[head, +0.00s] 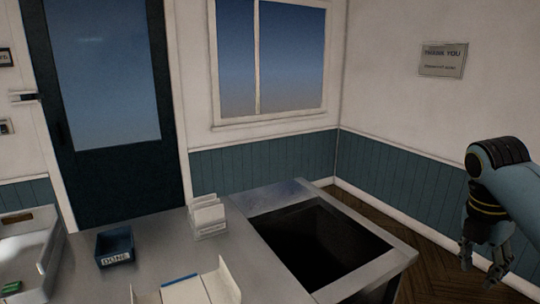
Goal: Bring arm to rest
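My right arm (513,188) comes in at the right edge of the head view. It bends downward, with a black joint and a dark band with yellowish rings. My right gripper (482,268) hangs at its lower end, pointing down, to the right of the counter and over the wooden floor. Its fingers look spread apart with nothing visible between them. My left arm and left gripper are out of view.
A grey counter (165,245) has a large dark opening (318,243) at its right. On it stand a blue bin (115,246), a white holder (207,215), a white open box (222,283) and a pale tray (22,250). Wooden floor (440,262) is clear at right.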

